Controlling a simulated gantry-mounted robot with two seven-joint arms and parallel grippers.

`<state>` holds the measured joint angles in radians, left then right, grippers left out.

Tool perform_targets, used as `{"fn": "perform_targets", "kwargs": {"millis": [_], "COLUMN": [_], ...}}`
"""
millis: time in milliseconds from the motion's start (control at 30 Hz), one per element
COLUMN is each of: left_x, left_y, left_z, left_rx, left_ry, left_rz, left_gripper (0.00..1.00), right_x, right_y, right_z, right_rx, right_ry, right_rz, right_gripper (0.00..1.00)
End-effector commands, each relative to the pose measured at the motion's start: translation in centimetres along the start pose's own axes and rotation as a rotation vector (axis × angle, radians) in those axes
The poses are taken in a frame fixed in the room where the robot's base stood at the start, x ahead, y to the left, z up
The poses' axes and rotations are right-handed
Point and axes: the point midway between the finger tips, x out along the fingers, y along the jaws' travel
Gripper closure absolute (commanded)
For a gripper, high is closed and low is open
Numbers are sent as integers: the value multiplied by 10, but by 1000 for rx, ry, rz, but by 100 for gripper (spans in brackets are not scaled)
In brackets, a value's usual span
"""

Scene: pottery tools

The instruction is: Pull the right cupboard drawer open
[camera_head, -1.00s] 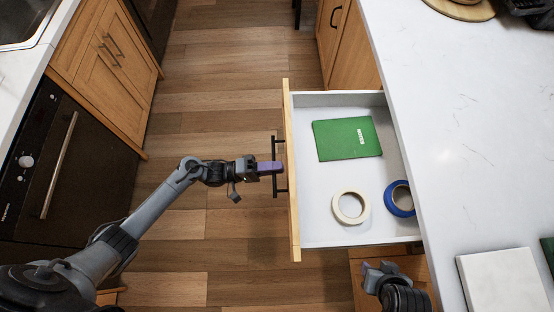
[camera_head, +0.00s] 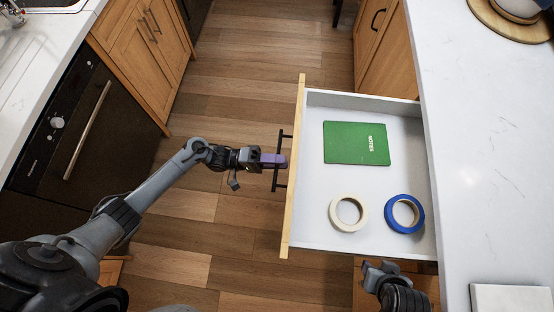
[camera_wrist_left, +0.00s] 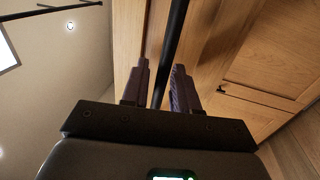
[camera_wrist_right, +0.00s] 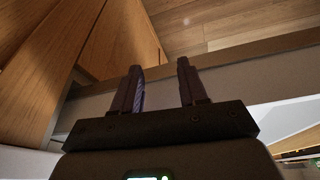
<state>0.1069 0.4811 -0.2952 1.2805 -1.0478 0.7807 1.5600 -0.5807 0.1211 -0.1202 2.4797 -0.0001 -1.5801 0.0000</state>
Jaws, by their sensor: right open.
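The drawer (camera_head: 310,242) is well out from the counter's cupboard, with a white inside and a wooden front (camera_head: 295,180). Its black bar handle (camera_head: 276,181) stands on the front's left side. My left gripper (camera_head: 279,161) is at the middle of the handle. My right gripper (camera_head: 380,268) is beside the drawer's near side, low by the cupboard. Its fingers (camera_wrist_right: 160,80) are apart and empty in the right wrist view.
In the drawer lie a green notebook (camera_head: 356,143), a cream tape roll (camera_head: 336,222) and a blue tape roll (camera_head: 418,224). The white counter (camera_head: 490,180) is at right. An oven (camera_head: 75,140) is at left, with open wooden floor (camera_head: 235,90) between.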

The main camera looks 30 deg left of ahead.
Motion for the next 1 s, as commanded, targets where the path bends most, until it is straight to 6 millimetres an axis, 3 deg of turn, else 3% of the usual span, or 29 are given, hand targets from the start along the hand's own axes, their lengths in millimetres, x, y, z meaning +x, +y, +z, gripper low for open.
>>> {"fn": "perform_targets", "kwargs": {"millis": [367, 1000], "left_x": [-7, -99], "left_y": [-1, -2], "left_z": [0, 0], "left_rx": [-1, -1], "left_ry": [2, 0], "left_rz": [-2, -2], "left_gripper": [71, 71], "right_x": [0, 10], "right_y": [0, -1], "right_z": [0, 3], "right_rx": [2, 2], "right_ry": [0, 1], "right_rz": [-1, -1], "right_gripper": [57, 57]}}
